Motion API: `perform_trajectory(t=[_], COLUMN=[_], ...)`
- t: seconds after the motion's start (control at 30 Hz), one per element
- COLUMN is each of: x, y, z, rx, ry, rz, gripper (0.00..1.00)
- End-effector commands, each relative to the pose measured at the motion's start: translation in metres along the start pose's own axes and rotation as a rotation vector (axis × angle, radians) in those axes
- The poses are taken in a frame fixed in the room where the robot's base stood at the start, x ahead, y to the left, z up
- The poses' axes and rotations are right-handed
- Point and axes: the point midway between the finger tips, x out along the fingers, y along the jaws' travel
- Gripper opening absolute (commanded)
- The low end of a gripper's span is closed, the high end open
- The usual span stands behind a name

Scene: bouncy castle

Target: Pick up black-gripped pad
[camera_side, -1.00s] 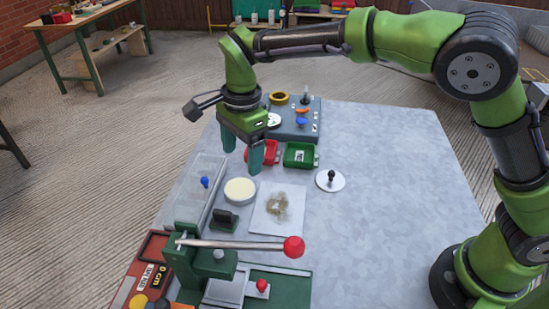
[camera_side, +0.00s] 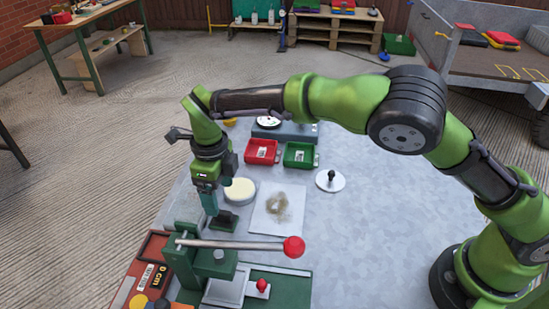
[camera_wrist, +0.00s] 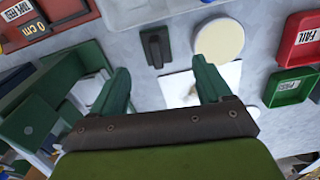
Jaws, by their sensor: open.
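A small dark pad (camera_side: 224,221) with a black grip on top lies on the grey table, behind the green lever press. It also shows in the wrist view (camera_wrist: 155,46), ahead of my fingertips and roughly midway between them. My gripper (camera_side: 209,203) is open, empty and pointing down, close to the pad's left side in the side view. In the wrist view my gripper (camera_wrist: 158,76) has its two green fingers spread well apart. A white disc (camera_side: 325,185) with a black knob stands farther right on the table.
A round cream-topped dish (camera_side: 239,190) stands just behind the pad. A white sheet with a brownish smudge (camera_side: 269,225) lies to its right. The press (camera_side: 190,262) and its red-knobbed lever are close in front. Red (camera_side: 262,152) and green (camera_side: 300,155) trays stand farther back.

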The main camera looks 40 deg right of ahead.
Motion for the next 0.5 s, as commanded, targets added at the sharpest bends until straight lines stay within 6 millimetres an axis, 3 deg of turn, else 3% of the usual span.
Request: perform_trajectory(t=[0.1, 0.33, 0.5], x=[0.017, 0.033, 0.060], y=[0.000, 0.002, 0.006], z=[0.000, -0.001, -0.003], rx=[0.000, -0.002, -0.001], ry=[0.002, 0.002, 0.003], rz=[0.001, 0.001, 0.000], gripper=[0.78, 0.78, 0.78])
